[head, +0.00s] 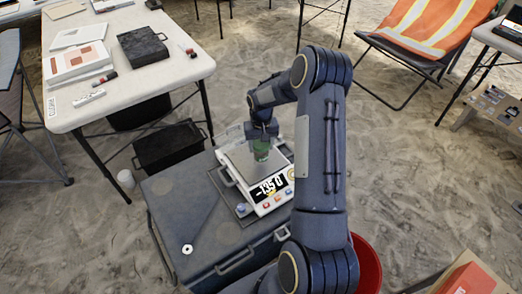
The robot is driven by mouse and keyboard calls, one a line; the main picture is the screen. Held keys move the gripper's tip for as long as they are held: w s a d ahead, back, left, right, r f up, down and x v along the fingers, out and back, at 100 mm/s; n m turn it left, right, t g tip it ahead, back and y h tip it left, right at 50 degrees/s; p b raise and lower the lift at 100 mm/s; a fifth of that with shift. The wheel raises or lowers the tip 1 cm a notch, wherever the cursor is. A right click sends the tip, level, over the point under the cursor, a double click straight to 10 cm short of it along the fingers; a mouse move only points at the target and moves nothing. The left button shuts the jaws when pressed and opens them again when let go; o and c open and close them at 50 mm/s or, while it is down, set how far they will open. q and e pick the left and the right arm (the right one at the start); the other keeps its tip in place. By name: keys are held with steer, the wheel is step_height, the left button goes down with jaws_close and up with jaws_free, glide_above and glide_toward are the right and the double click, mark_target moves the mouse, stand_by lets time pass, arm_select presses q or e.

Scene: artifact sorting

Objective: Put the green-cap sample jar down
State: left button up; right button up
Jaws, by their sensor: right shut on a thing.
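The green-cap sample jar (261,150) is at the scale's weighing plate, upright as far as I can see. My right gripper (262,140) is shut on it from above, and the fingers hide part of the cap. The scale (269,205) stands on a grey case, and its display reads what looks like -135.0. I cannot tell whether the jar's base touches the plate (243,162). My left gripper is not in view.
The grey case (195,215) has a clear top left of the scale, apart from a small white ring (187,249). A white table (125,88) with books and a black box (143,47) stands at upper left. A red bucket (368,265) is at lower right.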

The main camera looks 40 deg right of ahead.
steer(key=f, duration=0.3)
steer(key=shift+w+d+f, duration=0.1)
steer(key=shift+w+f, duration=0.1)
steer(key=shift+f, duration=0.1)
steer(key=shift+f+b, duration=0.1)
steer(key=shift+b, duration=0.2)
steer(key=o, duration=0.6)
steer(key=shift+f, duration=0.1)
steer(key=o, duration=0.5)
steer(key=shift+c, duration=0.2)
